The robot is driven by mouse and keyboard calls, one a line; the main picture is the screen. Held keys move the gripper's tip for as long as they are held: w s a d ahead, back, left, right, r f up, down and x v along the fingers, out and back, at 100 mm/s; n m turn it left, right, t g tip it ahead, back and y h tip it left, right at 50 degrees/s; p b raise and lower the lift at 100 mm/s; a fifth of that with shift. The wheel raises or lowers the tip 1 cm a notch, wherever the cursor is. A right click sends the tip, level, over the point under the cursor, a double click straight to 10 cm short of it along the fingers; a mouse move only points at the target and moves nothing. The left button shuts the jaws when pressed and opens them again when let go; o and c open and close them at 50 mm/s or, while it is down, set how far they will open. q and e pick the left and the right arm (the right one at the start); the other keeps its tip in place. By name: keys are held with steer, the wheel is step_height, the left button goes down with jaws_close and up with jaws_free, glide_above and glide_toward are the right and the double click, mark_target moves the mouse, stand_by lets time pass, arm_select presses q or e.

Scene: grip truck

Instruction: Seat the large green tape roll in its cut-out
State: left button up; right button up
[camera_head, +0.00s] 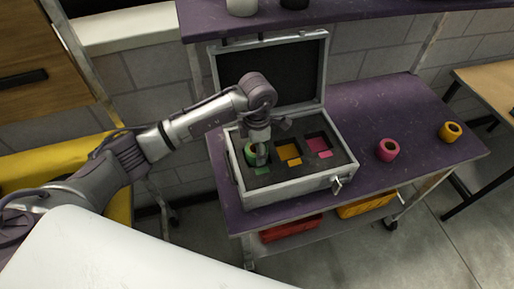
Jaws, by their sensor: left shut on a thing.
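An open silver case (297,187) with dark foam stands on the purple cart top. The foam has a left cut-out with green marking, a middle one (287,147) with orange and a right one (318,143) with pink. My left gripper (261,158) points down at the left cut-out, shut on the green tape roll (250,153). The roll is at or in that cut-out; the gripper partly hides it, so I cannot tell whether it is fully down. My right gripper is out of view.
A pink tape roll (387,150) and an orange tape roll (450,132) stand on the purple cart top (378,104) right of the case. The raised lid (272,77) is behind my gripper. A purple shelf (330,16) hangs above. Red and yellow bins sit below.

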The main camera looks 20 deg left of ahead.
arm_select(q)
steer(key=o, duration=1.3)
